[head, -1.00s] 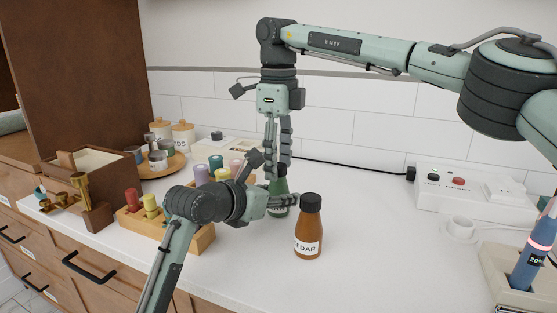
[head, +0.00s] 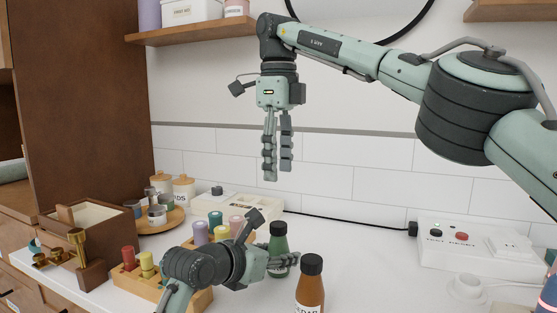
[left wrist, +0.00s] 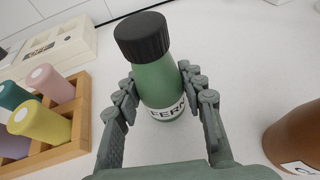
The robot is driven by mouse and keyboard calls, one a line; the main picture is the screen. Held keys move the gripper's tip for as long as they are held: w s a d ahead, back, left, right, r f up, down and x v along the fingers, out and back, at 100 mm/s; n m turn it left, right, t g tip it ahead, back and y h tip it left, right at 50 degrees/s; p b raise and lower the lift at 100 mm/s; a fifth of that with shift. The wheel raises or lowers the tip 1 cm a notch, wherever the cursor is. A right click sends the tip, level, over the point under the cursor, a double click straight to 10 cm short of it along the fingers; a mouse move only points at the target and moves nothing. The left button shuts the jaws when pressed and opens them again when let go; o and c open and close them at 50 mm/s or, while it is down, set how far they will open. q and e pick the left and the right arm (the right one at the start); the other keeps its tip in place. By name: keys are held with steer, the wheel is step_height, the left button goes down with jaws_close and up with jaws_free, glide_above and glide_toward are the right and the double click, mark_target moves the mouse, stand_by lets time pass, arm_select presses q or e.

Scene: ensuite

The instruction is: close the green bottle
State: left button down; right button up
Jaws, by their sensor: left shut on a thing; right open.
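The green bottle (head: 278,241) stands upright on the counter, with a black cap (left wrist: 142,37) on its top. Its white label reads FERN in the left wrist view. My left gripper (head: 287,262) is shut on the bottle's body; in the left wrist view its fingers lie on both sides of the bottle below the cap. My right gripper (head: 278,173) is open and empty, pointing down well above the cap, with a gap between its fingers. I cannot tell how tightly the cap sits.
A brown bottle (head: 310,285) with a black cap stands close at the right. A wooden rack (head: 192,298) of coloured bottles is at the left, with a brown box (head: 90,220) beyond it. A white power box (head: 470,245) stands at the right back.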

stand_by(0.3)
arm_select(q)
steer(key=c, duration=0.8)
jaws_free()
steer(key=shift+c, duration=0.2)
steer(key=shift+s, duration=0.1)
steer(key=v, duration=1.1)
steer(key=shift+a, duration=0.15)
steer(key=shift+s+a+r, duration=0.15)
steer(key=shift+s, duration=0.15)
